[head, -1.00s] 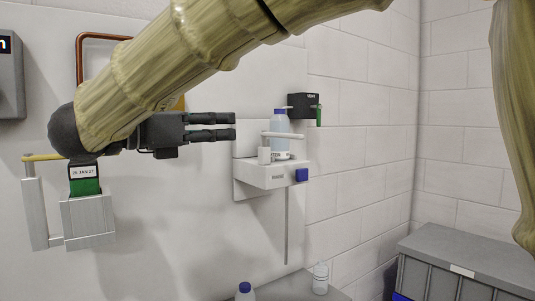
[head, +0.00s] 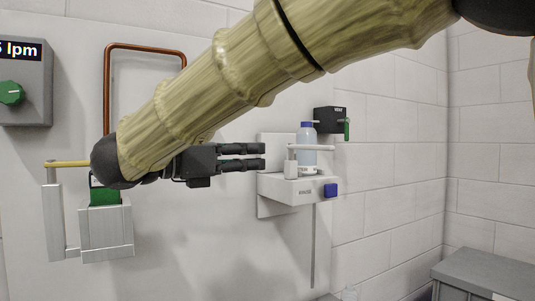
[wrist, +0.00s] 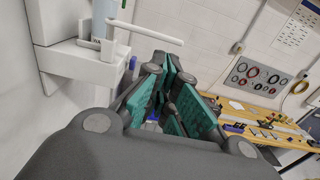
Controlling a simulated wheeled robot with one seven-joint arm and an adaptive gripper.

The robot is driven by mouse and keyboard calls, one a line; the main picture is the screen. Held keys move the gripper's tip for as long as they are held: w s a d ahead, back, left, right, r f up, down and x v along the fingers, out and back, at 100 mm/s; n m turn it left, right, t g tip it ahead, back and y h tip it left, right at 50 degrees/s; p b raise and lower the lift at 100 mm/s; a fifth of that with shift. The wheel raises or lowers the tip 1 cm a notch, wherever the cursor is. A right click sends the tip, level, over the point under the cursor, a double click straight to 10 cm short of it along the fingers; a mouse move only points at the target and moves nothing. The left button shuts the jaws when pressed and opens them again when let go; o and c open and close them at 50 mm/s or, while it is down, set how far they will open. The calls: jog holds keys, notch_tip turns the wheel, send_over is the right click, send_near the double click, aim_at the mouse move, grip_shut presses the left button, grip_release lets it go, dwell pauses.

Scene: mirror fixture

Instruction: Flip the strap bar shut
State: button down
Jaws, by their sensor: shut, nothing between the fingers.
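A white strap bar (head: 318,148) extends level from a short post on the white RINSE holder (head: 296,188). In the head view it crosses in front of a blue-capped bottle (head: 306,133). In the wrist view the bar (wrist: 145,34) sticks out to the right, free at its far end. I cannot tell if it touches the bottle. My gripper (head: 265,157) is just left of the holder, at about the bar's height. It is shut and empty, its fingers pointing right, apart from the bar. In the wrist view its fingers (wrist: 168,95) lie below the bar.
A metal box (head: 106,236) with a yellow bar (head: 66,163) is on the wall at left, partly behind my arm. A copper-coloured pipe (head: 145,46) is above it. A black box (head: 328,120) is right of the bottle. A grey bin (head: 490,272) stands lower right.

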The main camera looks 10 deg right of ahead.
aim_at(308, 147)
jog(key=p+x, duration=0.7)
jog(key=x, duration=0.5)
jog(key=shift+d+p, duration=0.35)
jog(key=shift+w+d+f+b, duration=0.15)
jog(key=shift+w+f+b, duration=0.15)
jog(key=shift+b, duration=0.55)
